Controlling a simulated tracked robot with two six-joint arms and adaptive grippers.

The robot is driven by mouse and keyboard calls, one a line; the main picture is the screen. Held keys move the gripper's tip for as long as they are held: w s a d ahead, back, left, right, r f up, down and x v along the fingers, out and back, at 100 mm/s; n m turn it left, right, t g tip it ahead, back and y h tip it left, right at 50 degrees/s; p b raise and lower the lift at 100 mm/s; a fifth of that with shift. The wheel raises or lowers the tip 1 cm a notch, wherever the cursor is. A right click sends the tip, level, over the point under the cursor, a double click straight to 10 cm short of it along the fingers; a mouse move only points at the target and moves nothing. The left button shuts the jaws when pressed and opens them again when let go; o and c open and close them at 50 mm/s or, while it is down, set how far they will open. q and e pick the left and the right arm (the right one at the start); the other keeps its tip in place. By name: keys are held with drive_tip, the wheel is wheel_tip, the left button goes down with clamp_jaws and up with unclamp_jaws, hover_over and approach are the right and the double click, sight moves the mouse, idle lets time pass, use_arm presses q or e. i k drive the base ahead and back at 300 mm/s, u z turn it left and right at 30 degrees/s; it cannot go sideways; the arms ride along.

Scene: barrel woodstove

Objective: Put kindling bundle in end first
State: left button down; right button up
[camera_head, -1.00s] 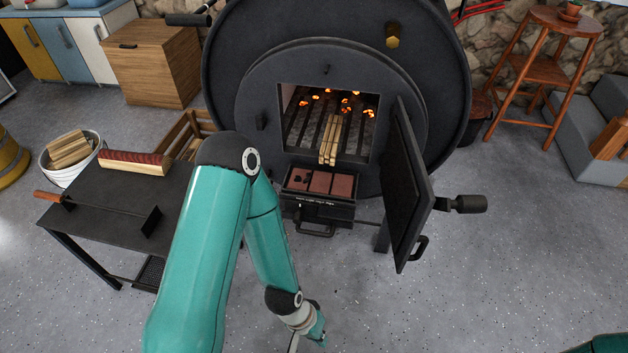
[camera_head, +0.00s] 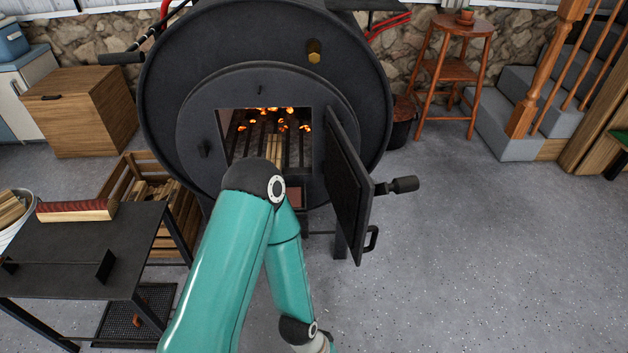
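The barrel woodstove (camera_head: 163,120) stands at the centre with its door (camera_head: 350,185) swung open to the right. Inside, glowing embers lie on a dark grate (camera_head: 240,140). The pale kindling bundle (camera_head: 272,147) lies lengthwise in the opening, with one end toward the back. Its near end is hidden behind my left arm. My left arm crosses in front of the stove's lower part, and its gripper is below the picture's bottom edge. My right gripper is not in view.
A wooden stool (camera_head: 455,72) and steps (camera_head: 500,125) are at right. The floor at right is clear.

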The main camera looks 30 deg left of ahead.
sight(275, 148)
drive_tip(key=z, duration=0.6)
drive_tip(key=k, duration=1.05)
drive_tip(key=u, duration=0.75)
drive_tip(key=i, duration=0.95)
drive_tip(key=u, duration=0.05)
